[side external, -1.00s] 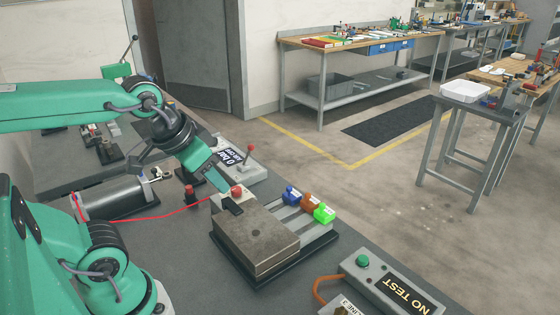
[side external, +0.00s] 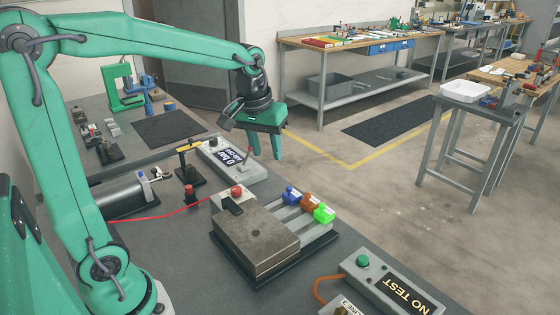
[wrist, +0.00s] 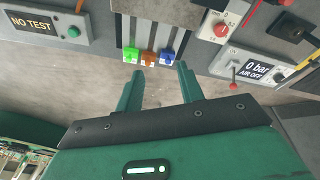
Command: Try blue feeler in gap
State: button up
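The blue feeler (side external: 292,194) lies in the slotted rack beside the orange-brown feeler (side external: 310,201) and the green feeler (side external: 324,213). In the wrist view the blue feeler (wrist: 167,57) shows just beyond my fingertips, nearer the right finger. My gripper (side external: 265,157) points down with its two fingers apart and nothing between them. It is above and behind the rack, clear of the feelers. It also shows open in the wrist view (wrist: 160,72). A grey metal block (side external: 255,240) sits in front of the rack. I cannot make out the gap.
A red knob (side external: 237,191) stands at the block's left rear. The air panel (side external: 228,158) reads 0 bar, air off. The NO TEST box (side external: 390,285) is at the front right. A red cable (side external: 165,213) crosses the left of the bench. Open air surrounds my gripper.

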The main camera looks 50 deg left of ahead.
aim_at(289, 187)
jog(key=w+a+f+n, duration=0.1)
jog(key=w+f, duration=0.2)
jog(key=w+a+f+n+g, duration=0.1)
jog(key=w+f, duration=0.2)
jog(key=w, duration=0.1)
jog(key=w+a+f+n+g, duration=0.1)
jog(key=w+a+f, duration=0.1)
jog(key=w+f, duration=0.1)
jog(key=shift+w+n, duration=0.25)
jog(key=shift+n, duration=0.15)
jog(key=shift+f, duration=3.9)
